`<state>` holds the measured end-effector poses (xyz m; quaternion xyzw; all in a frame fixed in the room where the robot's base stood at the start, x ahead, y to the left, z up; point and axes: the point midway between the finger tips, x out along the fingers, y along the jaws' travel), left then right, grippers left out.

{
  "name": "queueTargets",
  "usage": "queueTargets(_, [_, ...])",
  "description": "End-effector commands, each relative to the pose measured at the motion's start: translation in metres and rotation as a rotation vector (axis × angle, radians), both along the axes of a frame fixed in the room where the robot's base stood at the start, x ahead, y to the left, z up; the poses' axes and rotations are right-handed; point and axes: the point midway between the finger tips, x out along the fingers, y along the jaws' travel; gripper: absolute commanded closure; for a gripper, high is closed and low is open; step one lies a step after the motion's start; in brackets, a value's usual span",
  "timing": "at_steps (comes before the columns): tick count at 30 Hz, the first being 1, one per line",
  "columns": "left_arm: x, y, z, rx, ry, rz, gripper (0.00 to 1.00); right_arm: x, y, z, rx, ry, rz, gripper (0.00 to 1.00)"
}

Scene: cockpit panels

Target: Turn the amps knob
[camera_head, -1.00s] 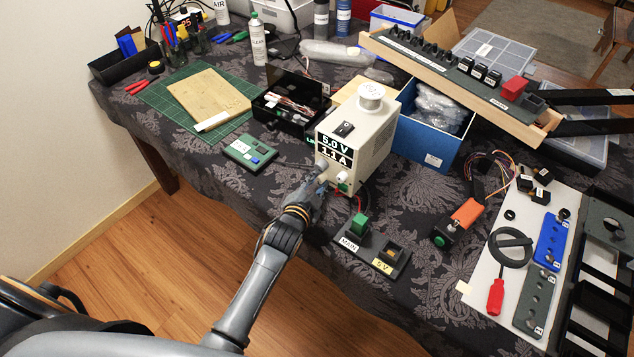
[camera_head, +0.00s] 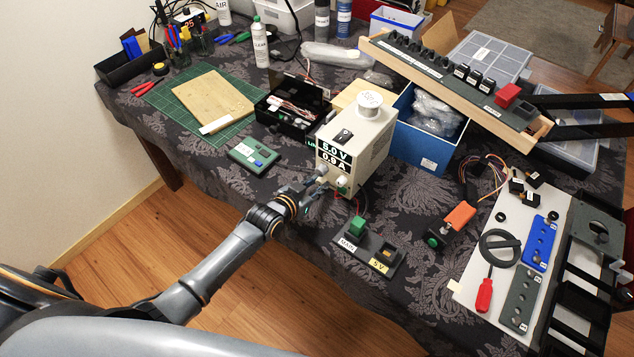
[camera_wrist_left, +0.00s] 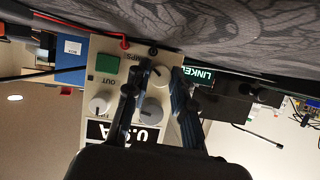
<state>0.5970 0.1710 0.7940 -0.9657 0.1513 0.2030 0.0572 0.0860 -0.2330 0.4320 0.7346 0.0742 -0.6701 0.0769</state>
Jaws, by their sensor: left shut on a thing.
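The cream power supply (camera_head: 372,152) stands near the table's front edge, its display (camera_head: 333,158) reading about 5.0 V and 0.9 A. My left gripper (camera_head: 318,182) reaches its front face from the left. In the left wrist view, the front panel appears upside down, and my left gripper (camera_wrist_left: 158,76) has its fingers on both sides of the amps knob (camera_wrist_left: 160,72), by a label ending in "MPS". It is shut on that knob. A larger grey knob (camera_wrist_left: 152,110) shows between the fingers, and a pale knob (camera_wrist_left: 100,105) lies beside them. My right gripper is out of view.
A black open box (camera_head: 292,108) and a blue bin (camera_head: 425,140) stand behind. Patterned cloth between them is free.

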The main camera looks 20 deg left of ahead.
Motion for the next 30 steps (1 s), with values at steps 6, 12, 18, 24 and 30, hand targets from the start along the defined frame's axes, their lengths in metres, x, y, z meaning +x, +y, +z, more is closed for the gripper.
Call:
queueTargets(6, [0.001,0.003,-0.005,-0.185,0.068,-0.001,1.0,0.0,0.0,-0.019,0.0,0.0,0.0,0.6])
queueTargets(12, [0.001,0.004,-0.007,-0.346,0.127,0.0,1.0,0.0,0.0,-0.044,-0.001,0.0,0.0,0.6])
queueTargets(18, [0.002,0.004,-0.007,-0.47,0.172,0.0,1.0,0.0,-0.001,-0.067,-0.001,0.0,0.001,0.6])
queueTargets(24, [0.002,0.004,-0.004,-0.551,0.202,0.0,1.0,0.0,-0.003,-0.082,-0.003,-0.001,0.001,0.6])
queueTargets(30, [0.001,0.004,-0.002,-0.59,0.217,0.001,1.0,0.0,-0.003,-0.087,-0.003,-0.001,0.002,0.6])
